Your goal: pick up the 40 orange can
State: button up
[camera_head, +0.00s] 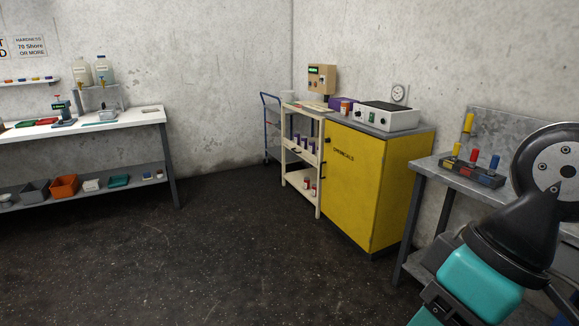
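A small orange-red can (346,107) stands on top of the yellow cabinet, beside a purple box and left of a white device. Two small reddish cans (309,186) stand on the bottom shelf of the cream cart. No number is legible on any of these cans, so I cannot tell which is the 40 orange can.
The cream cart (286,148) with several purple cans stands left of the yellow cabinet (352,185). A long white table (130,117) with bins below is at left. The dark floor between is clear.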

aim_at(345, 106)
jog(key=u, duration=0.2)
jog(key=i, duration=4.35)
jog(key=z, duration=0.55)
jog(key=i, duration=0.85)
jog(key=z, duration=0.3)
